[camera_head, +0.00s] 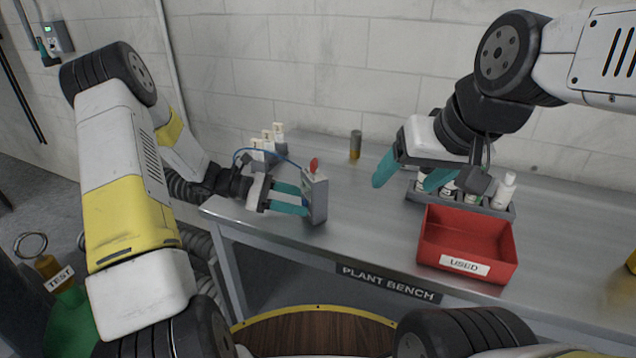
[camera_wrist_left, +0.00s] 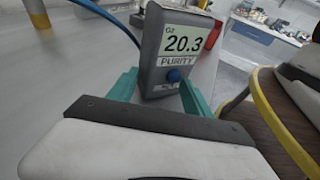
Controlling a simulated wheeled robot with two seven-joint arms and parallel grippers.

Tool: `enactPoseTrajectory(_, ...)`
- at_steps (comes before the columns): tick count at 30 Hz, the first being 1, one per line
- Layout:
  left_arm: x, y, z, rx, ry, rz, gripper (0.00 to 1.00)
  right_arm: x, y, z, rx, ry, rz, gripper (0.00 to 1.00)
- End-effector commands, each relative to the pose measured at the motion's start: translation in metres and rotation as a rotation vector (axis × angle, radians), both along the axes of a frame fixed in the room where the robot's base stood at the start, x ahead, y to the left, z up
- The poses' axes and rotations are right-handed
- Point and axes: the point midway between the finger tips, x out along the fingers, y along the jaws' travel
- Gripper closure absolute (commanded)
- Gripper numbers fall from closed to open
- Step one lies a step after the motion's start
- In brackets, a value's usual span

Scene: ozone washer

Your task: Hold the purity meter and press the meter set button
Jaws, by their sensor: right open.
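The grey purity meter (camera_head: 318,203) is upright near the left end of the bench. In the left wrist view the meter (camera_wrist_left: 168,55) faces me, its screen reading 20.3 above the word PURITY. I cannot tell whether the meter's base touches the bench. My right gripper (camera_head: 408,178) is open and empty above the bench, well right of the meter.
A red USED bin (camera_head: 448,226) stands at the front right of the steel bench (camera_head: 372,222). Behind it is a grey rack (camera_head: 497,210) with white bottles. A small cylinder (camera_head: 355,145) stands at the back. A blue cable (camera_head: 272,151) runs behind the meter. Bench between meter and bin is clear.

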Motion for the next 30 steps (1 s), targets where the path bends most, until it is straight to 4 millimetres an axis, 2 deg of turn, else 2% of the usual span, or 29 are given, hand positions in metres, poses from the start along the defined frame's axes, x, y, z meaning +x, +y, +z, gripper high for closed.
enactPoseTrajectory(3,-0.001,-0.017,-0.005,0.0,0.001,-0.003,0.42,0.0,0.0,0.0,0.0,0.0,0.0,0.27)
enactPoseTrajectory(9,-0.001,-0.036,-0.012,0.001,0.001,-0.002,0.42,0.0,0.0,0.0,0.0,0.0,0.0,0.27)
enactPoseTrajectory(23,0.0,-0.044,-0.014,0.001,0.0,0.0,0.42,0.0,0.0,0.0,0.0,0.0,0.0,0.27)
enactPoseTrajectory(30,0.0,-0.044,-0.014,0.001,-0.001,0.0,0.89,0.0,0.0,0.0,0.0,0.0,0.0,0.27)
